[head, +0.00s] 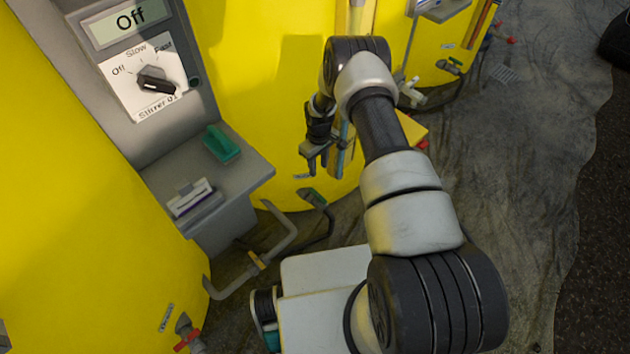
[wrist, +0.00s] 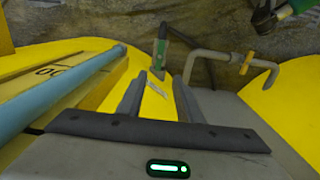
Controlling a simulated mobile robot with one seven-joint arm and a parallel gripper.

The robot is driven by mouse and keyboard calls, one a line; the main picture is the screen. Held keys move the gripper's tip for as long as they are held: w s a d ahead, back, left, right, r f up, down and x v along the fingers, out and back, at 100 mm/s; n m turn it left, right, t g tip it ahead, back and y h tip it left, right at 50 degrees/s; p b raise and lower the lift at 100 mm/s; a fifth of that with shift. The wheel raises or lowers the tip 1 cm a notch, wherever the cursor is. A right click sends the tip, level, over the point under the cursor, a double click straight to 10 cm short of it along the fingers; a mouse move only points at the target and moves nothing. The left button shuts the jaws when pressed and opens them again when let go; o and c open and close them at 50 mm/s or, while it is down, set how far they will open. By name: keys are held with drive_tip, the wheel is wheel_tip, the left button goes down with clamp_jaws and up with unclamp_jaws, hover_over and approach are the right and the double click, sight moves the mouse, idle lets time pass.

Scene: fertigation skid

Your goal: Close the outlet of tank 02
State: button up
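A yellow tank (head: 268,95) stands in the middle of the head view, with a small tag low on its wall that I cannot read. A green-handled outlet valve (head: 313,197) sits at its foot, on a dark pipe. The green handle also shows in the wrist view (wrist: 160,48), beyond the fingertips. My gripper (head: 318,170) is above the valve, close to the tank wall, apart from the handle. In the wrist view my gripper (wrist: 158,82) has its fingers apart with nothing between them. I cannot read which tank is 02.
A grey control box (head: 128,60) reading "Off" has a shelf below it. A bent grey pipe (head: 282,232) with a brass fitting stands left of the valve. A red-handled valve (head: 188,340) is at lower left. A blue gauge tube (wrist: 60,95) runs beside my gripper. Open floor lies right.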

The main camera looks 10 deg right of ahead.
sight(318, 195)
wheel_tip(318, 195, down, 18)
drive_tip(key=b, duration=0.5)
drive_tip(key=shift+w+b, duration=0.1)
drive_tip(key=shift+b, duration=0.3)
drive_tip(key=shift+c, duration=0.2)
clamp_jaws()
